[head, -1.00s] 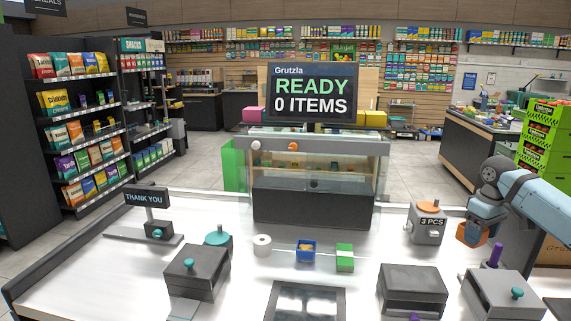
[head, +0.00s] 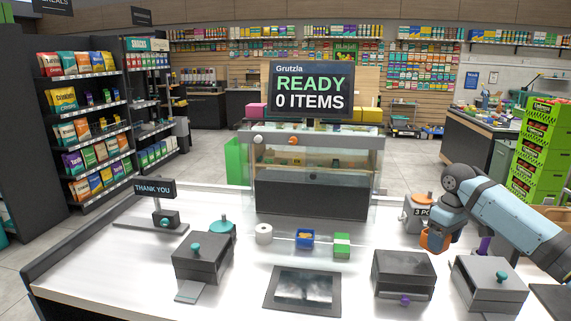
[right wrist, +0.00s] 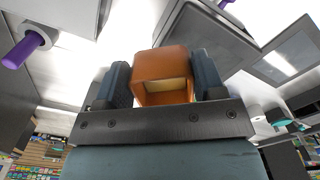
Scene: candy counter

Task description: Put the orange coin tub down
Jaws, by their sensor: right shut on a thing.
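The orange coin tub (head: 434,240) is a small square open box. In the head view it is at the right, in front of the grey box labelled 3 PCS (head: 413,228), which it and my arm partly cover. My right gripper (right wrist: 164,82) is shut on the tub, one dark finger on each side, as the right wrist view shows with the tub (right wrist: 163,66) between them. The tub is close above the white counter (head: 345,275); I cannot tell whether it touches. My left gripper is not in view.
A dark box (head: 403,273) and a grey box with a teal knob (head: 489,284) stand nearer on the counter. Bare counter lies between the green box and the orange tub.

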